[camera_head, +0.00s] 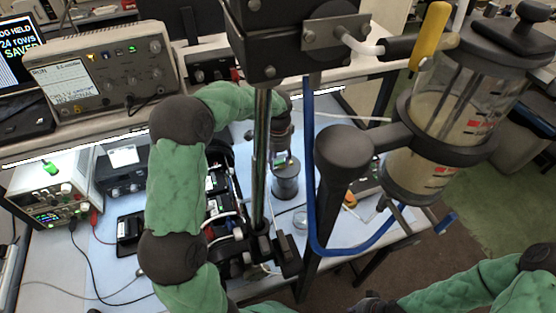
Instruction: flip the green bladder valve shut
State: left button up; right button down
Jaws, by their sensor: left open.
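My left gripper (283,158) reaches over the bench from the left and points down, its fingers open. It is just above a small dark-grey cylinder (286,184). A small green patch shows between the fingertips, but it is too small and covered to tell whether it is the green bladder valve. No other clear green valve shows. The clear sealed cylinder (440,120) with dark end caps stands tilted at the right, apart from the left gripper. My right arm comes in at the bottom right. Its dark end (372,304) is cut by the lower edge, and its fingers are unclear.
A yellow lever (430,35) sits beside the cylinder's top, and a blue-handled fitting (445,222) is below it. A dark post and a blue hose (310,180) stand close to my left gripper. Bench instruments (100,70) fill the left and back.

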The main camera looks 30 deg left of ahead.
pick_arm(q)
jog(key=shift+f, duration=0.2)
grip_shut()
